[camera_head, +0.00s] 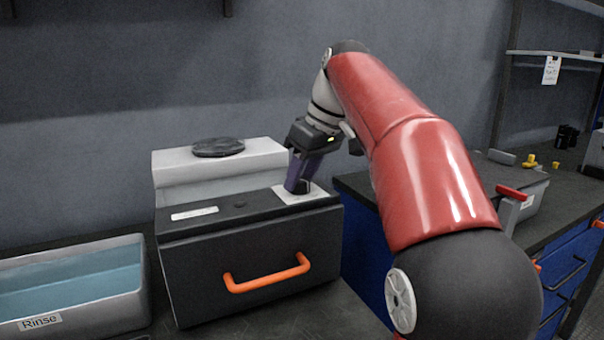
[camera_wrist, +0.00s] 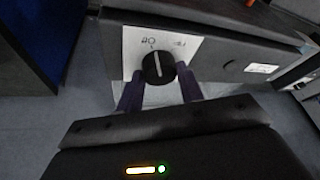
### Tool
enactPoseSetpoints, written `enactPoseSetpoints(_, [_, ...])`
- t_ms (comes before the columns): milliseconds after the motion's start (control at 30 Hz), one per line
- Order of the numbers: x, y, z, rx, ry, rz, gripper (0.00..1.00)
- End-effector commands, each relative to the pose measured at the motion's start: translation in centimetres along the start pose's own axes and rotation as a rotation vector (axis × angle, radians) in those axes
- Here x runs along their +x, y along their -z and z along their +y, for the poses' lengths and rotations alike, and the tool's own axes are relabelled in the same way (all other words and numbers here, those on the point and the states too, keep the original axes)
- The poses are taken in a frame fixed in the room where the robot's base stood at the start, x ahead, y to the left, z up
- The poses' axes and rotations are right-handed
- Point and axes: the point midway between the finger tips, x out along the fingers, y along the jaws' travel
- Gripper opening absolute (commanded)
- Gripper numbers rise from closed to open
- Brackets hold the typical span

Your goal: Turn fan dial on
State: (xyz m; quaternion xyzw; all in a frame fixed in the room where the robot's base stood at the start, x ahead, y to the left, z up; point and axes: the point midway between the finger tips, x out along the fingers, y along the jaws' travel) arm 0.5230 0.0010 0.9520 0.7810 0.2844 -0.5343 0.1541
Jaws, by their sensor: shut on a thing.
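The fan dial (camera_wrist: 157,66) is a round black knob with a pale pointer line, on a white plate (camera_wrist: 196,44) with markings. The pointer points roughly toward the marking at the plate's upper left in the wrist view. In the head view the plate (camera_head: 289,196) lies on top of a dark box (camera_head: 205,266), at its right end. My gripper (camera_wrist: 160,74) has its two purple fingers on either side of the dial and is shut on it. In the head view my gripper (camera_head: 298,187) comes down over the plate and mostly hides the dial.
The box has an orange handle (camera_head: 268,275) on its front. A white unit with a dark round top (camera_head: 218,147) stands behind it. A "Rinse" tub (camera_head: 75,305) with bluish contents stands at left. A blue cabinet (camera_head: 366,255) with a dark top is at right.

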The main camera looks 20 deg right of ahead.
Motion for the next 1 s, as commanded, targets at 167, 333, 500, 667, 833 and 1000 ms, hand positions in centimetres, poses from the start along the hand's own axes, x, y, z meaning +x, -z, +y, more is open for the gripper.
enactPoseSetpoints(167, [-0.02, 0.00, -0.20, 0.129, -0.054, 0.009, 0.14])
enactPoseSetpoints(333, [-0.01, 0.01, -0.29, 0.276, -0.116, 0.020, 0.14])
enactPoseSetpoints(500, [-0.04, 0.00, -0.35, 0.425, -0.178, 0.031, 0.14])
enactPoseSetpoints(667, [0.02, 0.01, -0.38, 0.556, -0.232, 0.039, 0.14])
enactPoseSetpoints(833, [0.02, 0.03, -0.44, 0.676, -0.281, 0.047, 0.14])
enactPoseSetpoints(1000, [0.04, 0.06, -0.49, 0.767, -0.317, 0.053, 0.14])
